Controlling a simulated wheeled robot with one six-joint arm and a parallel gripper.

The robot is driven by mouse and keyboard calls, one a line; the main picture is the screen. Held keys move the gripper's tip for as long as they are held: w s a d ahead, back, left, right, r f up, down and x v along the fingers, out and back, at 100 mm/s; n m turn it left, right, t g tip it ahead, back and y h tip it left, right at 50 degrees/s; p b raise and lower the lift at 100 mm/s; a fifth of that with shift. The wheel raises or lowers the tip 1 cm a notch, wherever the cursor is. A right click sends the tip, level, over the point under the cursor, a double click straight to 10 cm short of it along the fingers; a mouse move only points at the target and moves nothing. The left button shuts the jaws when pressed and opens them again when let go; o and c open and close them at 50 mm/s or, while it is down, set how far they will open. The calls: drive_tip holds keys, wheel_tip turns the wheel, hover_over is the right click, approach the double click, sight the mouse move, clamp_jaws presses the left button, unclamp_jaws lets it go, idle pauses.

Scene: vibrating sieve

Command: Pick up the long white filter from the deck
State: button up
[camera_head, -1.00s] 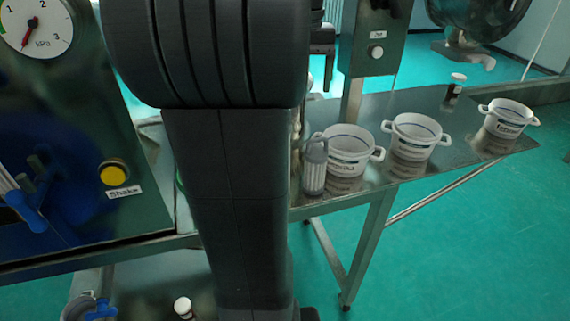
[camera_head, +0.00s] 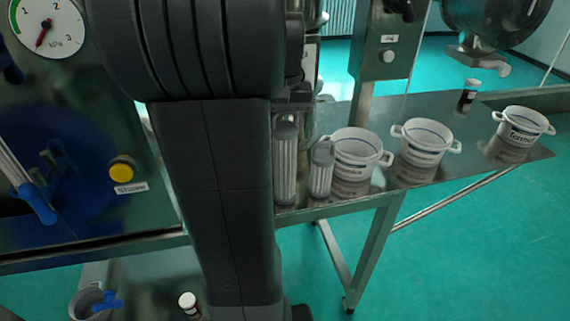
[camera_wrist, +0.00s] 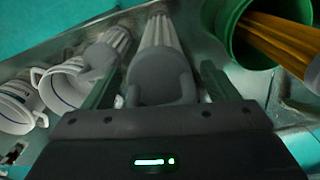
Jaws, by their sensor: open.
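The long white filter (camera_head: 285,172) is pleated with a grey cap. It stands upright on the metal deck (camera_head: 450,115), just right of my arm in the head view. A shorter white filter (camera_head: 321,170) stands beside it on the right. In the wrist view the long filter (camera_wrist: 161,38) lies between the two fingers of my open gripper (camera_wrist: 160,78), its grey cap close to the palm. I cannot tell whether the fingers touch it. The short filter (camera_wrist: 108,48) is just outside the left finger. In the head view my arm hides most of the gripper.
White two-handled pots (camera_head: 357,152), (camera_head: 425,142) and (camera_head: 522,132) stand to the right along the deck. A green container (camera_wrist: 232,30) with yellow rods is close right of the gripper in the wrist view.

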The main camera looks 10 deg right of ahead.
drive_tip(key=c, duration=1.5)
drive_tip(key=shift+o, duration=0.2)
drive_tip(key=shift+r, duration=0.1)
